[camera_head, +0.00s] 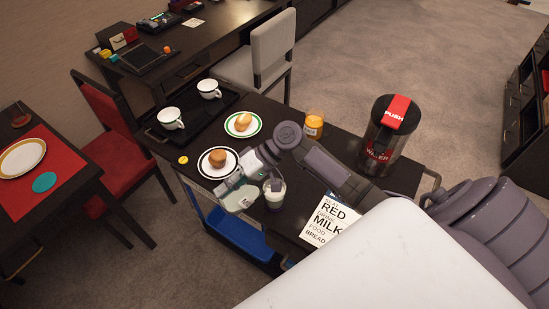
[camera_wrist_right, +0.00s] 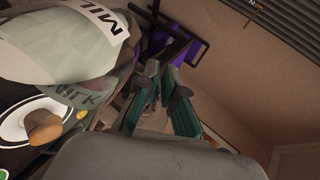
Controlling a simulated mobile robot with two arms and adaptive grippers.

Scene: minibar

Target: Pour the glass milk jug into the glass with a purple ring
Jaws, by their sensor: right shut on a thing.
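My right gripper (camera_head: 250,173) reaches in from the right and is shut on the glass milk jug (camera_head: 238,197), above the near edge of the dark cart. The jug looks tilted; in the right wrist view its pale body with a MILK label (camera_wrist_right: 60,45) fills the upper left, beside the fingers (camera_wrist_right: 158,105). A small glass (camera_head: 274,192) stands just right of the jug in the head view. It looks pale inside, but a purple ring on it is too small to make out. The jug's mouth is not clear. My left gripper is not in view.
Two plates with muffins (camera_head: 218,158) (camera_head: 243,122) and a black tray (camera_head: 188,134) with two white cups lie behind.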

